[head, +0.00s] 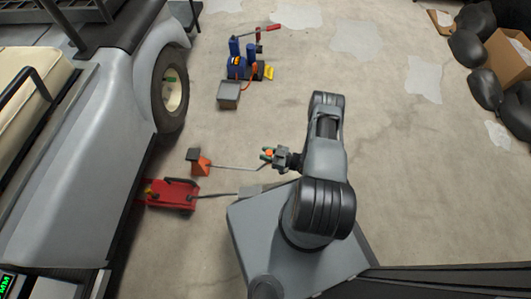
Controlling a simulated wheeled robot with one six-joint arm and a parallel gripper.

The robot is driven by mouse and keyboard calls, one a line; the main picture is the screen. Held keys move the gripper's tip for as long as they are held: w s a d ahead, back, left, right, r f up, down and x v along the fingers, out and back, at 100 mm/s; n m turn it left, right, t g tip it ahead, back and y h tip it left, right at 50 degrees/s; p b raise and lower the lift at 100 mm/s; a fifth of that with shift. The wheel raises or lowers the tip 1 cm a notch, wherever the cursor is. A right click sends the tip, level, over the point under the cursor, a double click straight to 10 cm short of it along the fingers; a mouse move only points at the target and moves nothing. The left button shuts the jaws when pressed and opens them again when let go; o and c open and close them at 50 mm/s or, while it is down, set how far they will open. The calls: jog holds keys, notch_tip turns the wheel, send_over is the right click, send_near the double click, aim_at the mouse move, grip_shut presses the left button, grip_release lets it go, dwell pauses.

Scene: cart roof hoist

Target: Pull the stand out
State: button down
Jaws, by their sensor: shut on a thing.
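The stand (202,166) is a small orange block with a dark grey piece at its upper left. It is on the floor beside the vehicle, between the vehicle's side and my arm. A thin grey rod (238,167) runs from the stand to the right, towards my gripper (268,155). My gripper is shut, apparently on the rod's end; the exact contact is too small to make out. Orange and green spots show at the fingers.
A red floor jack (172,195) with a long handle lies just below the stand, partly by the vehicle (90,130). A blue jack (240,65) and a grey block (229,95) stand above. Black bags (468,47) and a cardboard box (508,60) are at upper right. Middle floor is clear.

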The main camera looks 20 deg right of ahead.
jog(key=shift+s+f, duration=0.1)
jog(key=shift+s, duration=0.1)
jog(key=c, duration=0.8)
grip_release()
jog(key=shift+w, duration=0.1)
